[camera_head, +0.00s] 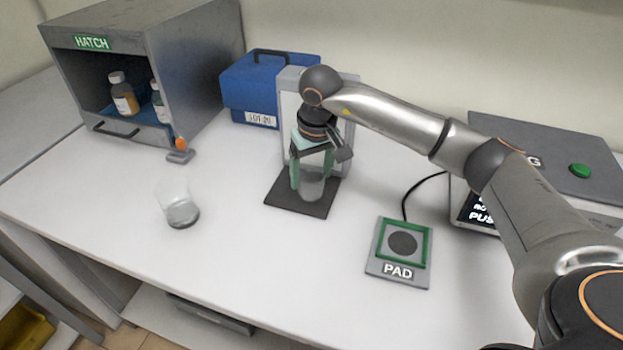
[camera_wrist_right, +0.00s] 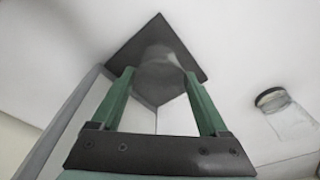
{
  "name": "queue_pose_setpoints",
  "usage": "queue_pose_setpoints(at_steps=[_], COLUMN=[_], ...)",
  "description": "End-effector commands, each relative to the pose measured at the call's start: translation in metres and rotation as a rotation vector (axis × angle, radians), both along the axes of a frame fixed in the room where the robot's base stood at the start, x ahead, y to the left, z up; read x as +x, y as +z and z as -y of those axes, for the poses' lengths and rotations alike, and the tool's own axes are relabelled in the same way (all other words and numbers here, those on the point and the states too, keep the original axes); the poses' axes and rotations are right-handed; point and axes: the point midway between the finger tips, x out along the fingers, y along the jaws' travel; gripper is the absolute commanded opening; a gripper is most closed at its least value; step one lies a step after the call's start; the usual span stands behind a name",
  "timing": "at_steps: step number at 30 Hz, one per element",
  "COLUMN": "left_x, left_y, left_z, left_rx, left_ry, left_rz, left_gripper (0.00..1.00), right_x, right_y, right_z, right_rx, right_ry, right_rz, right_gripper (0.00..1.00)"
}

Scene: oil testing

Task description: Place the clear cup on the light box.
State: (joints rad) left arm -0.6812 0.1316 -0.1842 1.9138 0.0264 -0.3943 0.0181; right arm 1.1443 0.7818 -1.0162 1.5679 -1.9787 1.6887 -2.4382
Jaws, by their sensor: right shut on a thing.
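My right gripper (camera_head: 311,172) is shut on a clear cup (camera_head: 312,187), its green fingers on either side of the cup's wall. The cup is upright over the dark base plate (camera_head: 283,196) of the light box, whose pale upright panel (camera_head: 289,100) stands behind the gripper. I cannot tell whether the cup's bottom touches the plate. In the right wrist view the cup (camera_wrist_right: 158,72) shows faintly between the fingers (camera_wrist_right: 160,95), with the dark plate (camera_wrist_right: 158,27) beyond it. My left gripper is not in view.
Another clear cup (camera_head: 181,211) with grey contents stands at left. A grey hatch box (camera_head: 190,50) holds bottles (camera_head: 124,98). A blue case (camera_head: 245,85) sits behind. A pad (camera_head: 388,268) and a grey machine with a green button (camera_head: 580,170) are at right. The table's front middle is clear.

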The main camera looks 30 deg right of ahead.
Motion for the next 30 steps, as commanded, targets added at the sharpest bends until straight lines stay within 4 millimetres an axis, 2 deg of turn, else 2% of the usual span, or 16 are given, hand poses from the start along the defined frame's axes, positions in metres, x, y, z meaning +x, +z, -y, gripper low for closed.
queue_pose_setpoints(at_steps=[5,15,16,21,30], left_x=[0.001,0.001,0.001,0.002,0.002], left_y=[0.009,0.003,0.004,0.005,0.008], left_z=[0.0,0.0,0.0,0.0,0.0], left_rx=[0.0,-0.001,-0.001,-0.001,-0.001], left_ry=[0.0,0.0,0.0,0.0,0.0], left_rz=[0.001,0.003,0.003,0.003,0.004], left_gripper=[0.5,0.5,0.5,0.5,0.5], right_x=[-0.002,-0.001,-0.001,-0.001,-0.002], right_y=[-0.022,-0.028,-0.027,-0.026,-0.023], right_z=[0.0,0.0,0.0,0.0,0.0], right_rx=[0.0,0.0,0.0,0.0,0.0], right_ry=[0.001,0.001,0.001,0.001,0.001], right_rz=[-0.004,-0.001,-0.001,-0.002,-0.002], right_gripper=[0.22,0.22,0.8,0.99,1.0])
